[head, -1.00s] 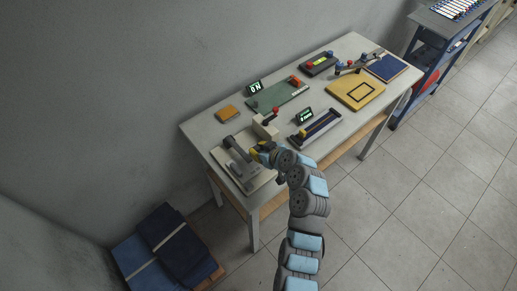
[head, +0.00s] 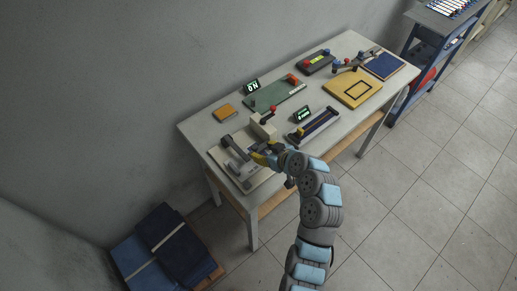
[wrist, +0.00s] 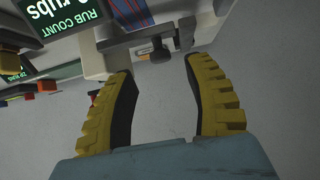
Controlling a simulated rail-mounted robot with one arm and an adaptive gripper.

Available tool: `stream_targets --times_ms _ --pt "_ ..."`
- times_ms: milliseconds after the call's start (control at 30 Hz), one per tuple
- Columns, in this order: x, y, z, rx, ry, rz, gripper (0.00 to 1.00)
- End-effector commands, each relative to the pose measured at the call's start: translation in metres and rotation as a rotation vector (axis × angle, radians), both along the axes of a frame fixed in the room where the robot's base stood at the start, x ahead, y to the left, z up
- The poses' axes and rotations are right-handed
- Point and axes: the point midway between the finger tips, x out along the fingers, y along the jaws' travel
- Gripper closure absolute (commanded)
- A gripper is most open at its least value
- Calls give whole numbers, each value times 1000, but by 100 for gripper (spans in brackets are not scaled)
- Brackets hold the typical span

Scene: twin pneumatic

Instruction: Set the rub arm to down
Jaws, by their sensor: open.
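A pale base plate (head: 217,157) at the near left of the table carries a grey lever-like arm (head: 236,149), which looks like the rub arm. It appears tilted, but its exact position is hard to tell. My gripper (head: 264,156), with yellow fingers, is just right of this arm. In the wrist view my gripper (wrist: 160,68) is open and empty. A dark knob (wrist: 160,54) on a grey bracket shows just beyond and between the fingertips; contact does not show. A RUB COUNT display (wrist: 62,18) is at upper left there, its number partly cut off.
A beige block (head: 262,127) with a red-knobbed lever stands close behind my gripper. A dark slotted rail device (head: 314,128) lies to its right. A green board (head: 275,98), a yellow board (head: 352,90) and a blue pad (head: 385,66) are farther back.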

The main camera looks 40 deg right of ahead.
Motion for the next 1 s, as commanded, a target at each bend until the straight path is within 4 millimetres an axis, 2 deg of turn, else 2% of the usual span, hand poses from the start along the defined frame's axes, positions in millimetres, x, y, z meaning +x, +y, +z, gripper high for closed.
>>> stream_targets --times_ms 200,400,600,1000 --pt "-28 1 20 -2 -2 -2 48" --pt "-46 2 32 1 -1 -2 48" --pt "-52 3 38 1 -1 1 48" --pt "-52 3 38 1 -1 1 48"
